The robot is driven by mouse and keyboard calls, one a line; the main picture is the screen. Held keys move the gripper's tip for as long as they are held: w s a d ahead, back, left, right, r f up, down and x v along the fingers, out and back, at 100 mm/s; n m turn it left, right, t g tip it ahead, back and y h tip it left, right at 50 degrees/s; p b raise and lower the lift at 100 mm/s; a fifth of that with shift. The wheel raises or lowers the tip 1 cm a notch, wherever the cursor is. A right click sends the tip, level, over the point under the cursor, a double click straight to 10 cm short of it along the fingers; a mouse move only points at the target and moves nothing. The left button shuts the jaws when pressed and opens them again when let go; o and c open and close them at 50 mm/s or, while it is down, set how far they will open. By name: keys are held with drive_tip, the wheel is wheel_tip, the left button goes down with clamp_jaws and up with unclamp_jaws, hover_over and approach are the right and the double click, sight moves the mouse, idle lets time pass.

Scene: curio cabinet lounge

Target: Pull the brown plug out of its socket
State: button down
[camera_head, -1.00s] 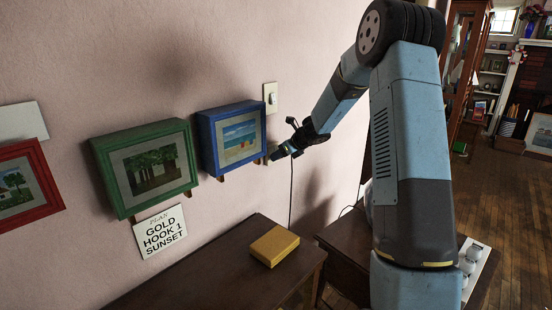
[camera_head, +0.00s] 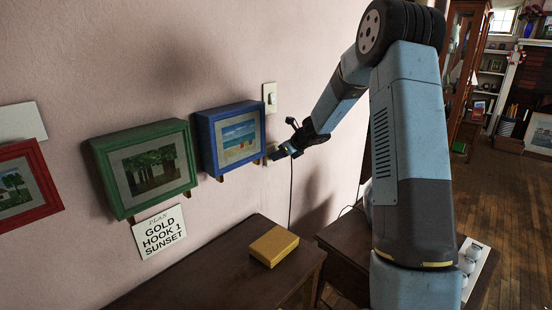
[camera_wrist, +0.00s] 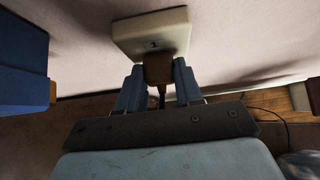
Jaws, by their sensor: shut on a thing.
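The brown plug (camera_wrist: 158,68) is between the two blue fingers of my gripper (camera_wrist: 158,82) in the wrist view, and they are shut on it. A dark cord trails from the plug back toward my wrist. The pale socket plate (camera_wrist: 150,24) is on the wall just beyond the plug. A small dark mark shows on the plate above the plug. In the head view my gripper (camera_head: 278,154) is close to the wall, beside the socket (camera_head: 269,149), which partly shows. The plug is too small there to tell whether its pins are clear.
A blue framed picture (camera_head: 235,138) hangs immediately left of my gripper, also seen in the wrist view (camera_wrist: 22,65). A light switch (camera_head: 270,97) is above. A yellow box (camera_head: 274,246) lies on the dark cabinet (camera_head: 225,275) below. A cord hangs down the wall.

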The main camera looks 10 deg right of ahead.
drive_tip(key=shift+s+d, duration=0.45)
drive_tip(key=shift+s, duration=0.05)
idle(0.7)
drive_tip(key=shift+s+d, duration=0.6)
drive_tip(key=shift+s, duration=0.3)
drive_tip(key=shift+s+d, duration=0.6)
drive_tip(key=shift+s, duration=0.25)
